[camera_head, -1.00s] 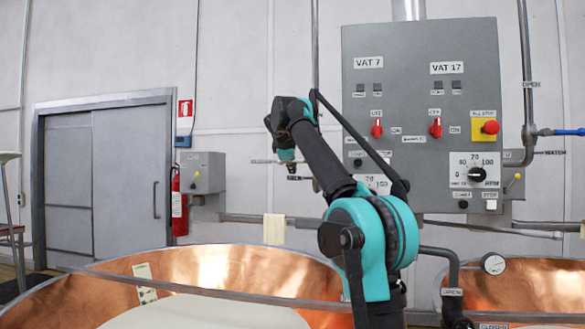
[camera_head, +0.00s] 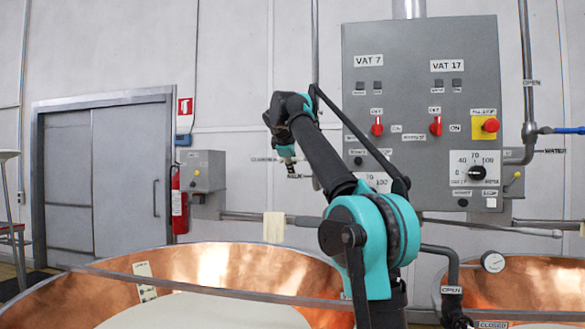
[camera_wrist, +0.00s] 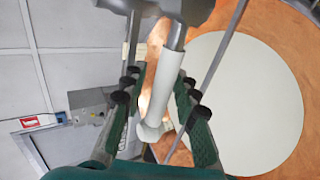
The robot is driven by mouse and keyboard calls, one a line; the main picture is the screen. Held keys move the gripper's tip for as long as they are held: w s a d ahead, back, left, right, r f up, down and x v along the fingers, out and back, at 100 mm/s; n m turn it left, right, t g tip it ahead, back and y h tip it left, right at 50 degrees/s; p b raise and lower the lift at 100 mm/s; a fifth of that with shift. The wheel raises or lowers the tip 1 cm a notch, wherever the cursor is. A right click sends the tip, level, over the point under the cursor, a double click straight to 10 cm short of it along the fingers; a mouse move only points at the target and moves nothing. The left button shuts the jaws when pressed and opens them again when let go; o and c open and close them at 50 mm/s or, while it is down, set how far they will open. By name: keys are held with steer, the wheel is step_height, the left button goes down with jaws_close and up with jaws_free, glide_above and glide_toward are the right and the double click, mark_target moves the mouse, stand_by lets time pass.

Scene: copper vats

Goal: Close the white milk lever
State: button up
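The white milk lever (camera_wrist: 159,88) shows in the wrist view as a pale, tilted handle hanging from a grey metal fitting (camera_wrist: 178,12). My gripper (camera_wrist: 160,76) has its two dark green fingers apart, one on each side of the lever. In the head view my gripper (camera_head: 287,154) is at the wall pipe, just above a small label that seems to read MILK (camera_head: 294,177). The lever itself is mostly hidden there behind my gripper.
A copper vat (camera_head: 225,266) with pale liquid (camera_head: 205,311) lies below, and another copper vat (camera_head: 530,285) is at the right. A grey control panel (camera_head: 420,60) stands right of my gripper. A vertical pipe (camera_head: 315,50) runs close behind. A grey door (camera_head: 125,180) is at left.

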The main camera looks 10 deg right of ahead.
steer(key=v, duration=1.1)
steer(key=shift+a, duration=0.1)
